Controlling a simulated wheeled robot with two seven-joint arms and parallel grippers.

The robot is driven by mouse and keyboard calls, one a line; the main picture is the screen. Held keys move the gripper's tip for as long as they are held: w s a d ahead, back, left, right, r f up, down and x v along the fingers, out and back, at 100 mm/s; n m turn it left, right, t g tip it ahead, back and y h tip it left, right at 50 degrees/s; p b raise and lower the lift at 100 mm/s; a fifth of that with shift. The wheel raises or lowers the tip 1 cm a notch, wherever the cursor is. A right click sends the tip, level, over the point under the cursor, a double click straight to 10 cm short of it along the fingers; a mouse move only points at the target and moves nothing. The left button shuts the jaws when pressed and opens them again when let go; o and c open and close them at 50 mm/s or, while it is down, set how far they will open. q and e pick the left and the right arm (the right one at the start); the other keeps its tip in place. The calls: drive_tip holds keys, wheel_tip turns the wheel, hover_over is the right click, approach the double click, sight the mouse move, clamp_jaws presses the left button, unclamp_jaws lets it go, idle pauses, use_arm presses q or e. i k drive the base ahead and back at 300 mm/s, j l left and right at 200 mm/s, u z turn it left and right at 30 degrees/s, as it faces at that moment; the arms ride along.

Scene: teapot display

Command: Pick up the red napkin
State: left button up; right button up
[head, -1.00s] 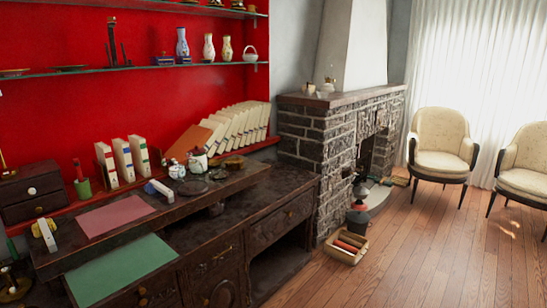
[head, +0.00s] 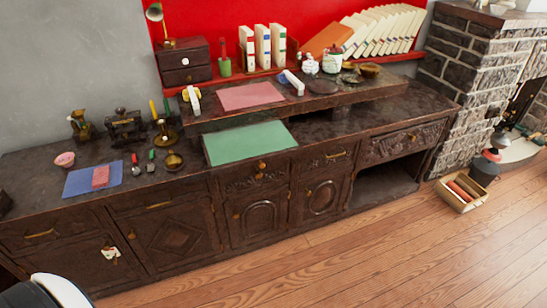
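A small folded red cloth (head: 101,177), which looks like the red napkin, lies on a blue mat (head: 80,186) at the left of the dark wooden cabinet top. A flat pinkish-red mat (head: 250,96) lies on the raised shelf, and a green mat (head: 247,142) lies in front of it. Neither of my grippers shows in the head view. A white rounded part at the bottom left looks like part of my own body.
The wooden floor (head: 330,270) before the cabinet is clear. A box (head: 461,193) sits on the floor at right.

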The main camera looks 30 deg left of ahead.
sight(101, 179)
drive_tip(key=u, duration=2.25)
drive_tip(key=i+l+u, duration=0.15)
drive_tip(key=u, duration=0.3)
drive_tip(key=i+l+u, duration=0.15)
drive_tip(key=l+u, duration=0.25)
drive_tip(key=j, duration=0.15)
